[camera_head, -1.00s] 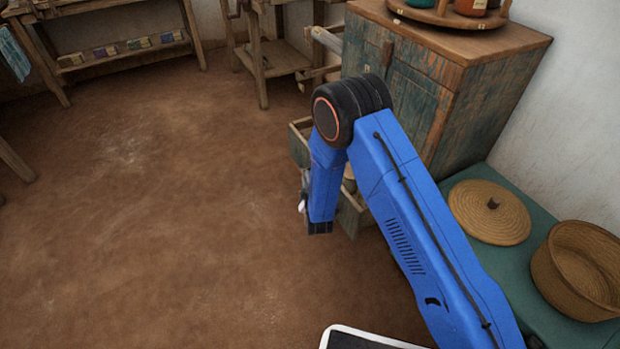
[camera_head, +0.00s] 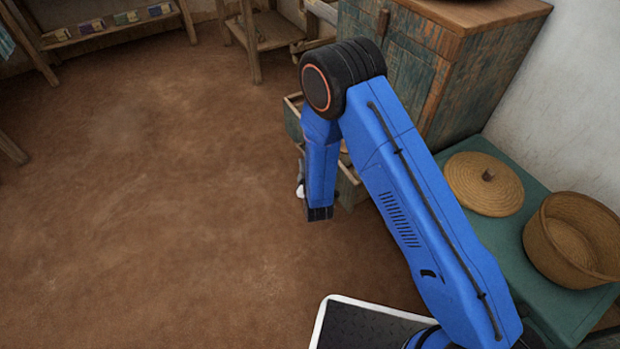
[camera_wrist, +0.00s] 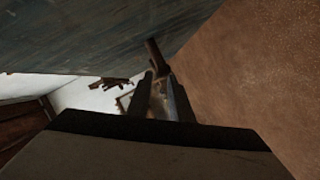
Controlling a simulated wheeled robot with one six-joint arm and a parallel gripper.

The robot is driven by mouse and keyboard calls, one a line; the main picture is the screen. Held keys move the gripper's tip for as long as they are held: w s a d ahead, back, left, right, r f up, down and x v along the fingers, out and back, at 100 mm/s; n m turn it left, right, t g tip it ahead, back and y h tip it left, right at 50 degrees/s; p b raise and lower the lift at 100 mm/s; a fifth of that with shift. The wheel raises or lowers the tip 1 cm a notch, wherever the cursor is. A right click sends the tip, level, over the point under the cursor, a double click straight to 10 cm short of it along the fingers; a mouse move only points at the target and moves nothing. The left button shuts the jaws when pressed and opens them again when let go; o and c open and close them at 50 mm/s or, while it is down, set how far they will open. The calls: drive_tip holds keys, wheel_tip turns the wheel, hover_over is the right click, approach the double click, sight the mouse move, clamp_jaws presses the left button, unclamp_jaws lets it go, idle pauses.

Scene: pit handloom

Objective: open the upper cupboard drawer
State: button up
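The cupboard (camera_head: 418,75) is worn teal and brown wood, at the upper right of the head view. A drawer (camera_head: 291,122) stands pulled out from its lower front. My arm hides most of it, so I cannot tell whether it is the upper one. In the wrist view the two dark fingers of my gripper (camera_wrist: 160,76) are a little apart. A brown wooden handle (camera_wrist: 153,52) shows at their tips, below a dark teal panel (camera_wrist: 90,40). I cannot tell whether the fingers hold it.
A teal chest (camera_head: 545,300) beside the cupboard bears a woven lid (camera_head: 470,190) and a round basket (camera_head: 555,265). A wooden stand (camera_head: 258,35) and a shelf (camera_head: 110,30) are at the back. The earthen floor (camera_head: 140,200) on the left is clear.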

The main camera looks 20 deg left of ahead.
drive_tip(key=v, duration=1.1)
drive_tip(key=shift+s+d, duration=0.15)
drive_tip(key=shift+s, duration=0.1)
drive_tip(key=shift+r, duration=0.1)
